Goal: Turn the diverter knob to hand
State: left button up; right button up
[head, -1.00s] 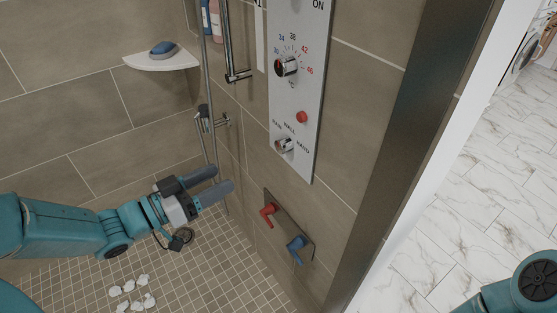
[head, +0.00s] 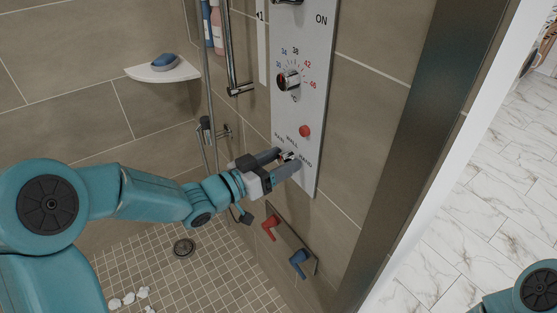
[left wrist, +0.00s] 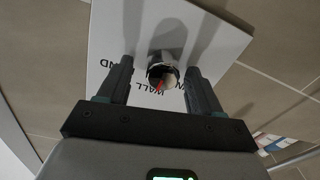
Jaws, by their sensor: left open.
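The diverter knob (head: 288,156) is a small chrome knob low on the white shower panel (head: 309,105), among the labels RAIN, WALL and HAND. In the left wrist view the knob (left wrist: 163,70) sits between my fingers, and its red mark points about toward WALL. My left gripper (head: 283,163) is open with one finger on each side of the knob; the gripper (left wrist: 160,72) shows a gap to the knob on both sides. In the head view the fingers partly hide the knob. My right gripper is out of view.
Above are a red button (head: 305,131) and a temperature dial (head: 289,79). Below is a plate with a red lever (head: 270,227) and a blue lever (head: 298,262). A hand-shower holder (head: 207,128) and rail are left of the panel. A corner shelf (head: 165,70) holds blue soap.

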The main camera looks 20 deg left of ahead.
pick_arm(q)
jog(key=shift+a, duration=0.1)
jog(key=c, duration=1.1)
jog(key=shift+o, duration=0.2)
jog(key=shift+f+m+b, duration=0.15)
jog(key=shift+m+b, duration=0.25)
jog(key=shift+b, duration=0.3)
jog(key=m+b, duration=0.7)
jog(key=b, duration=0.2)
jog(key=shift+f+m, duration=0.15)
jog(key=shift+m, duration=0.15)
jog(key=m+b, duration=0.2)
jog(key=shift+m, duration=0.3)
jog(key=shift+m+b, duration=0.7)
jog(key=shift+r, duration=0.2)
